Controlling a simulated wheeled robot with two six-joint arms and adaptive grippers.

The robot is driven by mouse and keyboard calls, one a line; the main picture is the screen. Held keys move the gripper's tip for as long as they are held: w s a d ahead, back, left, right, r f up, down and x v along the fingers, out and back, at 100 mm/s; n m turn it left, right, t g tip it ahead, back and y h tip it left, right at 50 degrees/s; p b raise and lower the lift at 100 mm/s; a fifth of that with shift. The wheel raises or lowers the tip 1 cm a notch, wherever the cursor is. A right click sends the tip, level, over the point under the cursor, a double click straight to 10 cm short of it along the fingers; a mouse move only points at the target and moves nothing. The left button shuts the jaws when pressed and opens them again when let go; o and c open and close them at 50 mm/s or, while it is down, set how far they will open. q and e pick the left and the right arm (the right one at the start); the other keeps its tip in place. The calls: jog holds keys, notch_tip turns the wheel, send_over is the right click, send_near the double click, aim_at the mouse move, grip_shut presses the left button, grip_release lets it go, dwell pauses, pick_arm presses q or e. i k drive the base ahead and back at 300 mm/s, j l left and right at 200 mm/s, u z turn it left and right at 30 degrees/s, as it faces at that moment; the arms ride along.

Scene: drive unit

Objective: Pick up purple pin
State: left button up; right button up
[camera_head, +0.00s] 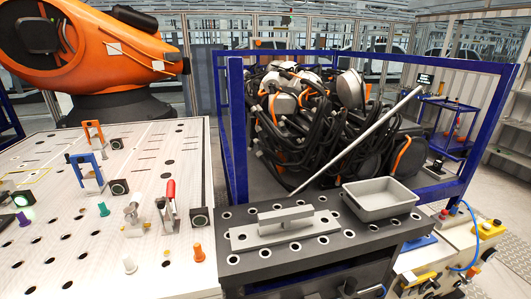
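Neither of my grippers shows in the head view, so nothing is seen held.
The white table (60,255) also bears an orange pin (198,252), a white pin (129,265) and a red-handled clamp (169,205). To the right, a dark perforated bench (250,262) carries a grey tray (380,198). A blue-framed crate (237,130) stands behind.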

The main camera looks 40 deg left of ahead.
aim_at(24, 221)
jog(key=u, duration=2.95)
jog(key=z, duration=0.35)
jog(key=j+z, duration=0.75)
jog(key=j, duration=0.25)
jog(key=k+j+z, duration=0.1)
jog(key=j+z, duration=0.3)
jog(key=j, duration=0.1)
